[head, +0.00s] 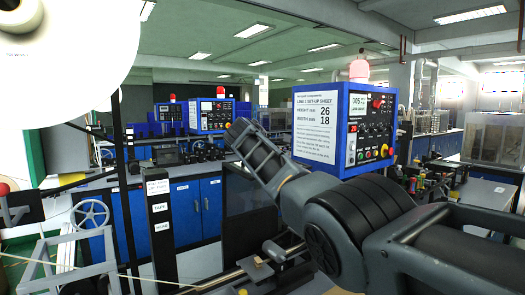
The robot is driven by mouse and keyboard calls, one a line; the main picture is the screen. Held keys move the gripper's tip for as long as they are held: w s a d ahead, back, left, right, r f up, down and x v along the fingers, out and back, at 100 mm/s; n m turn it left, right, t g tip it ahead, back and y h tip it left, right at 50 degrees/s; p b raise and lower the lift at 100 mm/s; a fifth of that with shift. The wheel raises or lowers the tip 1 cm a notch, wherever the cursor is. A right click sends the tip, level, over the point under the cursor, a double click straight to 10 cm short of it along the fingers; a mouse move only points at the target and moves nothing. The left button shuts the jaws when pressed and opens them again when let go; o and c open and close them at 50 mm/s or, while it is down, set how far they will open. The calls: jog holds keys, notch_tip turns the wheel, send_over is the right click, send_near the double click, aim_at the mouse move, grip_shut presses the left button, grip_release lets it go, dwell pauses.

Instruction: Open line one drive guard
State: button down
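A blue control box (345,125) with a sheet headed "LINE 1 SET-UP SHEET" (313,117) stands right of centre. Its right face carries coloured buttons and a small display. A dark, see-through panel (238,198) stands below and left of the box, partly behind my arm; I cannot tell whether it is the drive guard. No part is clearly readable as the line one drive guard, open or closed. My arm crosses the right half and covers much of what lies below the box. I cannot make out my gripper's fingers.
A black post (161,230) with labels, one reading "TAPE", stands left of centre. A large white roll (65,75) fills the upper left. A grey frame with a handwheel (90,213) is at lower left. Blue cabinets (197,205) and other blue control boxes (210,115) stand behind.

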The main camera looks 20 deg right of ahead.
jog(key=shift+w+r, duration=0.1)
jog(key=shift+r, duration=0.1)
jog(key=c, duration=1.2)
grip_release()
jog(key=shift+f, duration=0.15)
jog(key=shift+o, duration=0.2)
jog(key=shift+b+v, duration=0.5)
jog(key=shift+v, duration=0.65)
jog(key=shift+b+v, duration=0.6)
jog(key=shift+v, duration=2.25)
jog(key=shift+f, duration=0.1)
